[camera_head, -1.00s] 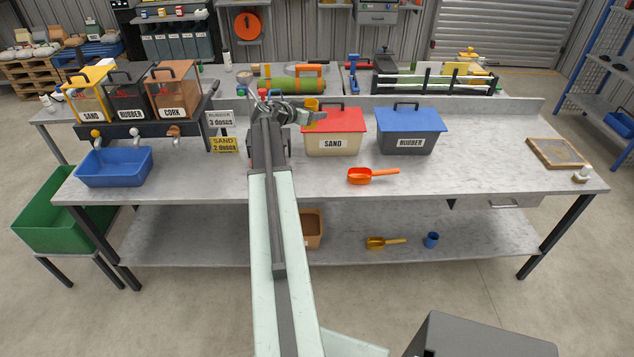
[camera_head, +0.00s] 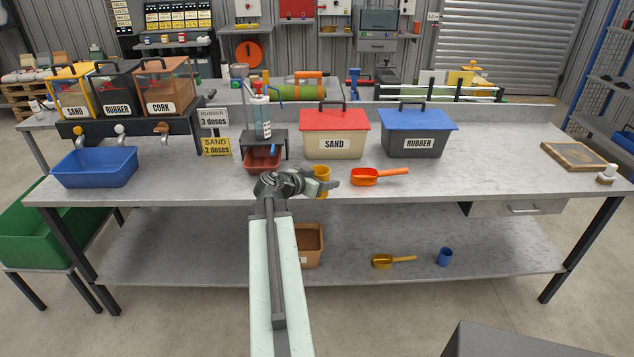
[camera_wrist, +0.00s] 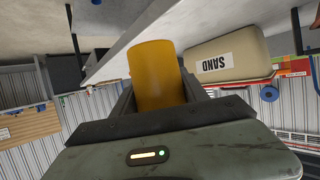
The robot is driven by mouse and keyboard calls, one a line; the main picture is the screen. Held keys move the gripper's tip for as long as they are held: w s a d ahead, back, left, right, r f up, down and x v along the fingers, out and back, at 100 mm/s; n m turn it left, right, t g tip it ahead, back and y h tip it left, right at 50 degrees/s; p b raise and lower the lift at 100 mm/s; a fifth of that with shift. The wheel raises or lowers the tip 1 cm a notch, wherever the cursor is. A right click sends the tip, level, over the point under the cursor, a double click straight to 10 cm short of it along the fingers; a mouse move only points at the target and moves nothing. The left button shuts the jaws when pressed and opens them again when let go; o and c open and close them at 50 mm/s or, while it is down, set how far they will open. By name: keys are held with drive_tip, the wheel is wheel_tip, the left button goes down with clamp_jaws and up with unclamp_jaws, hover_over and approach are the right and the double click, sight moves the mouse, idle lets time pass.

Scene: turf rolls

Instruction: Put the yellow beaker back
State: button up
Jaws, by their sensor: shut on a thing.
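The yellow beaker (camera_head: 322,178) is in my gripper (camera_head: 326,185), near the front edge of the workbench, left of the orange scoop. My gripper is shut on it. In the wrist view the yellow beaker (camera_wrist: 157,74) stands between the two fingers (camera_wrist: 157,98), with the bench edge close by. In the head view part of the beaker is hidden behind the gripper. I cannot tell whether its base touches the bench.
Behind are the red-lidded SAND box (camera_head: 334,140) and blue-lidded RUBBER box (camera_head: 413,142). An orange scoop (camera_head: 365,177) lies right of my gripper, a red tray (camera_head: 262,160) behind left. A yellow scoop (camera_head: 383,261) and blue beaker (camera_head: 444,257) are on the lower shelf (camera_head: 480,268).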

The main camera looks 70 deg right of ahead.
drive_tip(key=w+d, duration=0.2)
drive_tip(key=d, duration=0.2)
drive_tip(key=w+d+f, duration=0.1)
drive_tip(key=w+d, duration=0.1)
drive_tip(key=d, duration=0.2)
drive_tip(key=w+d+b, duration=0.1)
drive_tip(key=w+d, duration=0.1)
drive_tip(key=d, duration=0.2)
drive_tip(key=shift+d+f, duration=0.15)
drive_tip(key=shift+d, duration=0.15)
wheel_tip(320, 180, down, 4)
drive_tip(key=b, duration=0.4)
drive_tip(key=shift+r, duration=0.25)
drive_tip(key=shift+f, duration=0.15)
drive_tip(key=o, duration=1.4)
drive_tip(key=shift+o, duration=0.2)
